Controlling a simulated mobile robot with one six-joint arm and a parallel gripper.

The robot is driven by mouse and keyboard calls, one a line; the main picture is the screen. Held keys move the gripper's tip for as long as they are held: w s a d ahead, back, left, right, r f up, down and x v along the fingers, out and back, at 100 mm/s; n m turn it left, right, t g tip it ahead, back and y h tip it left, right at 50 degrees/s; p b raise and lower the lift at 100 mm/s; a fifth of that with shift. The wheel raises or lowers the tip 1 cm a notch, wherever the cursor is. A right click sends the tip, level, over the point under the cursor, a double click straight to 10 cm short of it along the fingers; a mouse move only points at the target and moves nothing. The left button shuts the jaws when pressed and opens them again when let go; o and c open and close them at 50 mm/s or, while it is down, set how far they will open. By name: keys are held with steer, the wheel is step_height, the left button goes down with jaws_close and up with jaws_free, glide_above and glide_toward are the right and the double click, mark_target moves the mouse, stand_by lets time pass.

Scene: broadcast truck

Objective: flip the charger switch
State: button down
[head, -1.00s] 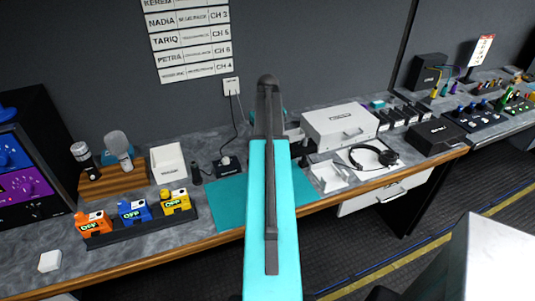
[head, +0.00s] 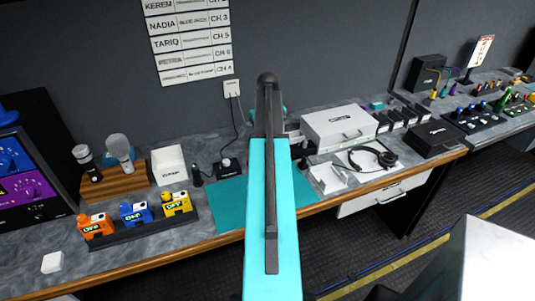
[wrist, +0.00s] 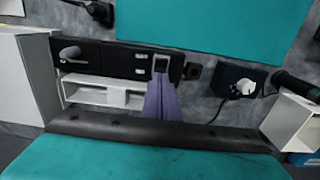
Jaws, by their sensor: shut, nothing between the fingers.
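My gripper (wrist: 161,88) shows as two purple fingers in the wrist view, held together with nothing between them. Their tips are at the lower edge of a long black panel (wrist: 110,60), just below a small pale-framed part (wrist: 161,64) that looks like a switch. I cannot tell whether the tips touch it. The panel also carries a grey knob (wrist: 70,53). A separate dark box (wrist: 222,80) with a white round part and a cord lies to the right; it also shows in the head view (head: 230,171). My arm hides the panel and gripper in the head view.
A teal mat (head: 222,204) lies at the bench front. A white bin (head: 168,167) and coloured blocks (head: 136,214) stand to the left. A white drawer box (head: 335,125) and headphones (head: 371,157) are to the right. A cord runs to the wall outlet (head: 231,88).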

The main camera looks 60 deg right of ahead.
steer(key=shift+r+p, duration=1.4)
steer(key=shift+r, duration=1)
steer(key=shift+s, duration=0.1)
